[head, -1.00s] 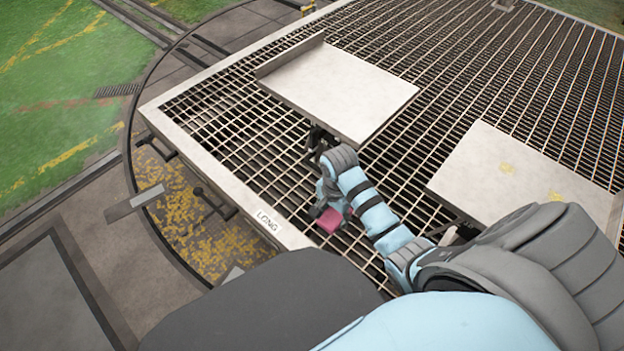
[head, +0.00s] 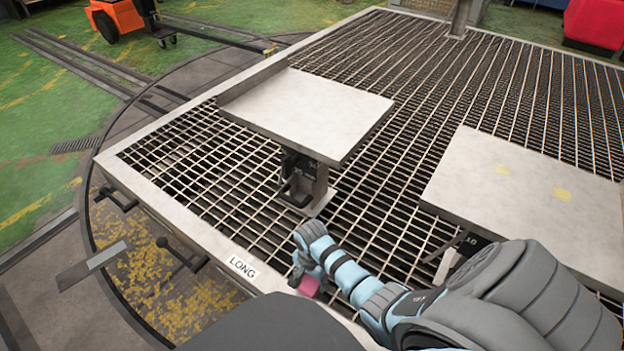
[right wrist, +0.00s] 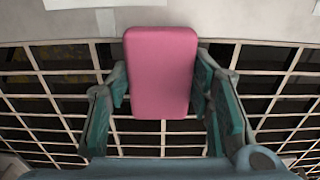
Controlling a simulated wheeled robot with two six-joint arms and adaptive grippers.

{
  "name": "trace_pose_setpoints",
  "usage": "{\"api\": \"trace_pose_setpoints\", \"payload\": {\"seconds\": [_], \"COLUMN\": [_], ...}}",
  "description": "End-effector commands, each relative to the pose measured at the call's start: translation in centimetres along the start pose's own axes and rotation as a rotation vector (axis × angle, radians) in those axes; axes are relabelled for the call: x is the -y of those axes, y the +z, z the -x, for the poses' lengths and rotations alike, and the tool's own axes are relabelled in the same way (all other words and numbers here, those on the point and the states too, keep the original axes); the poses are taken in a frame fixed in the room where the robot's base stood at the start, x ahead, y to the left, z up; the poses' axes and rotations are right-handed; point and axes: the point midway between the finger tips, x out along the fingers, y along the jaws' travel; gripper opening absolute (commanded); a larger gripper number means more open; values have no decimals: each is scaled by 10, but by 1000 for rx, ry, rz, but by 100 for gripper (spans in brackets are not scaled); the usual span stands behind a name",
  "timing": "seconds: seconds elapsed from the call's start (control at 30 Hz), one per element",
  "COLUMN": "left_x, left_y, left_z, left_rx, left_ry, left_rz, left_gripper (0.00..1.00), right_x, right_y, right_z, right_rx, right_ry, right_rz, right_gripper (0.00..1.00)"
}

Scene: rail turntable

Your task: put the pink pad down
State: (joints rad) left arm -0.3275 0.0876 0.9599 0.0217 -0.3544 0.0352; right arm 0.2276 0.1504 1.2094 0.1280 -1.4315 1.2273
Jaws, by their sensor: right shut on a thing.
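The pink pad (right wrist: 161,72) is a rounded block between the two fingers of my right gripper (right wrist: 162,100) in the right wrist view. The gripper is shut on it. In the head view the pad (head: 309,286) shows small at the end of my right arm, beside my right gripper (head: 303,273), near the grating's front edge by the "LONG" label. Grating bars show beyond the pad in the wrist view; how high it is above them I cannot tell. My left gripper is not in view.
A pale raised plate (head: 310,110) on a post stands on the metal grating (head: 210,170). A second pale plate (head: 530,190) with yellow marks is at the right. The label (head: 242,267) sits on the pale front rim. Open grating lies between the plates.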

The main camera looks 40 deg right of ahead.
Motion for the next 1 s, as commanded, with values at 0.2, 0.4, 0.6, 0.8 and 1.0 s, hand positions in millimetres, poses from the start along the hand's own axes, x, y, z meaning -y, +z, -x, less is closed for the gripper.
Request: {"api": "trace_pose_setpoints", "payload": {"seconds": [0.2, 0.4, 0.6, 0.8, 1.0], "left_x": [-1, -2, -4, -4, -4], "left_y": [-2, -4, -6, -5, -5], "left_z": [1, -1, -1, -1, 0], "left_rx": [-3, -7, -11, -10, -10], "left_ry": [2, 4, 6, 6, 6], "left_rz": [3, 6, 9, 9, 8], "left_gripper": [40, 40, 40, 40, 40], "right_x": [0, 0, 0, 0, 0], "right_y": [0, 0, 0, 0, 0], "right_z": [0, -6, -9, -9, -7], "right_rx": [0, 0, 0, 0, 0], "right_ry": [-1, 0, 0, 0, -1], "right_rz": [0, 0, 0, 0, 0], "right_gripper": [3, 3, 57, 67, 67]}}
